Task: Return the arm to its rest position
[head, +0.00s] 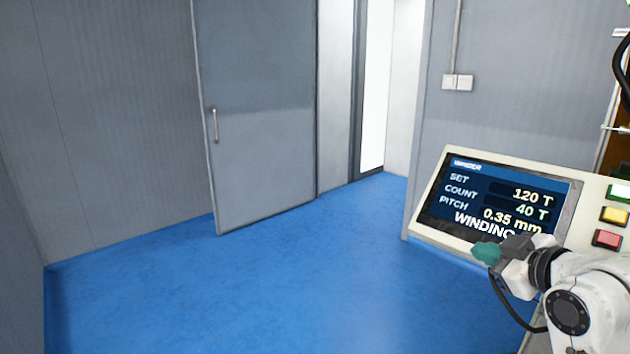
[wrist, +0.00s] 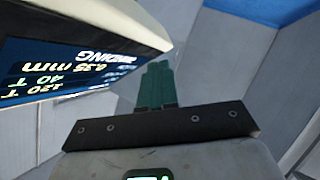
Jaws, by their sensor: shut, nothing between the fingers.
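My gripper (head: 487,252) is in front of the lower edge of the winder's screen panel, at the lower right of the head view. Its green fingers are closed together and hold nothing; they also show in the wrist view (wrist: 157,84). My white arm comes in from the lower right corner. The winder screen (head: 487,200) reads SET 120 T, COUNT 40 T, PITCH 0.35 mm and WINDING, partly covered by my gripper. In the wrist view the screen (wrist: 60,70) appears upside down at the left, beside the fingers.
Green, yellow (head: 615,215) and red (head: 607,239) buttons sit right of the screen, close above my arm. A grey door (head: 255,120) stands at the back, with a bright opening to its right. The blue floor (head: 250,290) is clear at left and centre.

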